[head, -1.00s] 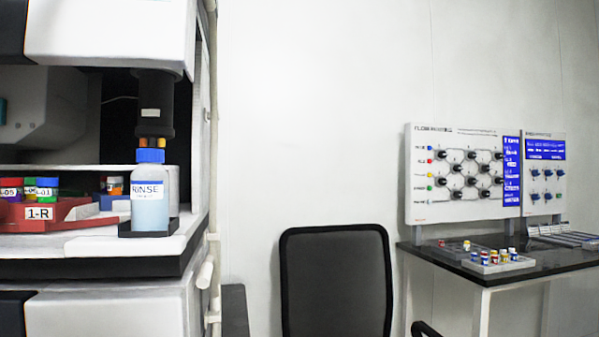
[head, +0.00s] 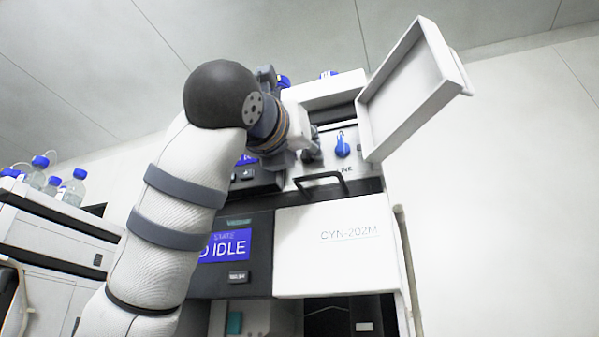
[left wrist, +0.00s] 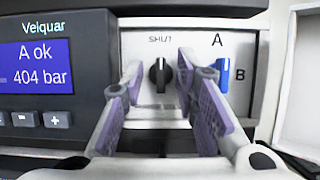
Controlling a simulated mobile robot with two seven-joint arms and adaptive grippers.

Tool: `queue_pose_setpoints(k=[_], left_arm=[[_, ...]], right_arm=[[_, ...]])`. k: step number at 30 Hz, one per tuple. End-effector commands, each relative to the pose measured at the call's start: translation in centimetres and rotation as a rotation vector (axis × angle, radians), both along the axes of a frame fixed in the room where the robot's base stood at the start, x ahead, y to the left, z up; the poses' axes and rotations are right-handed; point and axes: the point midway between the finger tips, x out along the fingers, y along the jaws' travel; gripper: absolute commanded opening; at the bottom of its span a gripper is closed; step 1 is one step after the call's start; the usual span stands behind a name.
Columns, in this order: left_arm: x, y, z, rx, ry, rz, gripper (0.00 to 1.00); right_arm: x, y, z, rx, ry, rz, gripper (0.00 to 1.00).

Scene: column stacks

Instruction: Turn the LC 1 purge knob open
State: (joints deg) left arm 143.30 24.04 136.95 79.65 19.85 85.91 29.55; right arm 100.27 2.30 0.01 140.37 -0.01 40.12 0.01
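A black knob (left wrist: 160,76) sits on a white panel (left wrist: 136,45) in the left wrist view, under the word SHUT. Its grip stands upright. No LC 1 label is readable. My left gripper (left wrist: 160,70) is open, its two purple-padded fingers on either side of the black knob. Gaps show between the fingertips and the knob. In the head view the left gripper (head: 306,152) is up at the panel, and my arm hides part of the unit. A blue knob (left wrist: 223,75) with marks A and B is right of the right finger; it also shows in the head view (head: 342,146). My right gripper is not in view.
An open white door (head: 415,95) juts out right of the panel. A display (left wrist: 36,66) at left reads "A ok 404 bar". Blue-capped bottles (head: 75,188) stand far left.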

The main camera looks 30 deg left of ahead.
Motion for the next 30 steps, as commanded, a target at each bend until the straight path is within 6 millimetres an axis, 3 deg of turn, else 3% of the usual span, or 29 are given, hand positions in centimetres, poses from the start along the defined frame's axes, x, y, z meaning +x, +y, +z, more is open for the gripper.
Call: queue_pose_setpoints(k=[3,7,21,30], left_arm=[[0.08,-0.03,-0.1,0.001,0.001,0.0,0.28],[0.07,-0.04,-0.11,0.001,0.001,0.0,0.0],[-0.03,-0.02,0.0,-0.014,-0.004,0.001,0.0],[-0.24,-0.07,0.22,-0.164,-0.044,0.002,0.0]], right_arm=[[-0.06,-0.01,-0.05,0.0,0.002,0.0,0.26],[-0.06,-0.01,-0.05,0.0,0.002,0.0,0.26],[0.0,-0.01,0.02,0.0,0.0,0.0,0.26],[0.62,0.0,0.58,0.0,-0.022,0.001,0.26]])
